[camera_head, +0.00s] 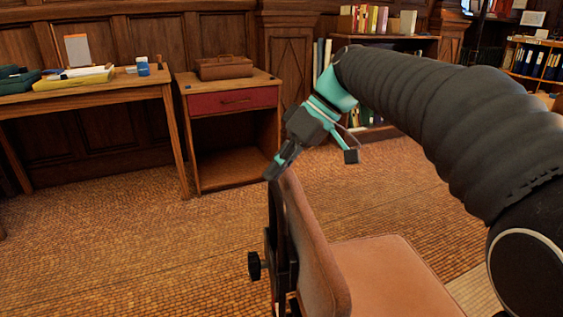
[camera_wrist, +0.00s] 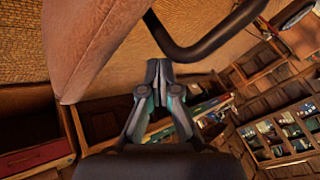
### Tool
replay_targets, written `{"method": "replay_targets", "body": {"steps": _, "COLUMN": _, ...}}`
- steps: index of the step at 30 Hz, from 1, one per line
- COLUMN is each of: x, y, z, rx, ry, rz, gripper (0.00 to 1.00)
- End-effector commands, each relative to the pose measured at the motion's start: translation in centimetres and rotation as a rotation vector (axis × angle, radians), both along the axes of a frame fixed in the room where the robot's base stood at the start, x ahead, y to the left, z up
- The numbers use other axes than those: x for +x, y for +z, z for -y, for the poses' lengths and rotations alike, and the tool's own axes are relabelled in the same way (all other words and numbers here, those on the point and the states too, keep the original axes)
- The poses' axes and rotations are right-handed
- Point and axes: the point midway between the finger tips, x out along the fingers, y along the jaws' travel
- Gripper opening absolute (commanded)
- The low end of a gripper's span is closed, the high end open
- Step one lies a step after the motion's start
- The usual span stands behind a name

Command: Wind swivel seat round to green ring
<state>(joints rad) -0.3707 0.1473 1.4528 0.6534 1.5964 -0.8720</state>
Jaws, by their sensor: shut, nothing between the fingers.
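The swivel seat shows at the bottom middle of the head view, with a brown padded seat (camera_head: 395,282) and an upright padded backrest (camera_head: 312,245) on a dark frame. The backrest faces right. My gripper (camera_head: 277,170) is shut and empty, its fingertips by the top of the backrest; I cannot tell whether they touch it. In the wrist view my gripper (camera_wrist: 158,68) shows closed fingers, with brown padding (camera_wrist: 90,40) to the left and a black curved bar (camera_wrist: 208,45) at the upper right. No green ring shows in either view.
A wooden desk (camera_head: 110,92) stands at the back left. Beside it is a cabinet (camera_head: 236,97) with a red drawer and a brown bag (camera_head: 223,66). Bookshelves (camera_head: 415,45) stand at the back right. The woven floor (camera_head: 130,245) left of the chair is clear.

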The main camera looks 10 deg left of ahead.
Motion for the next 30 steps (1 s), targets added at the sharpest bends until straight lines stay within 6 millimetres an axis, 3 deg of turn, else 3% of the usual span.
{"method": "replay_targets", "body": {"steps": 3, "x": -1.5, "y": -0.2, "z": 0.3, "rx": 0.0, "ry": 0.001, "rz": 0.001, "gripper": 0.0}}
{"method": "replay_targets", "body": {"steps": 10, "x": -3.1, "y": -0.1, "z": 0.7, "rx": 0.001, "ry": 0.0, "rz": 0.0, "gripper": 0.0}}
{"method": "replay_targets", "body": {"steps": 30, "x": -3.3, "y": 0.3, "z": 1.0, "rx": 0.001, "ry": -0.003, "rz": 0.0, "gripper": 0.0}}
